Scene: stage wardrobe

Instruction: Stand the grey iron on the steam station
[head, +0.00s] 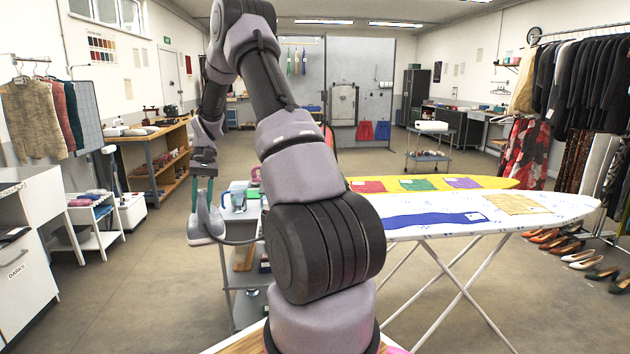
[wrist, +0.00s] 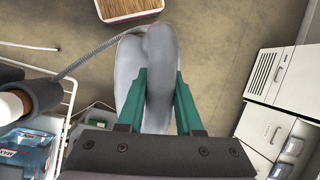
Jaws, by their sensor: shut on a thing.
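The grey iron (head: 206,228) hangs from my gripper (head: 202,200) above the floor, left of the grey trolley (head: 226,278). In the wrist view the iron (wrist: 130,70) shows its rounded handle between the two teal fingers of my gripper (wrist: 161,84), which are shut on it. A grey cord runs from the iron to the right and passes behind my arm in the head view. I cannot pick out the steam station for sure; my arm hides part of the trolley top.
A blue-grey item (head: 238,193) stands on the trolley top. The ironing board (head: 520,222) with coloured cloths fills the right. A white shelf cart (head: 97,226) and a white cabinet (head: 28,270) stand at left. Floor between cart and trolley is clear.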

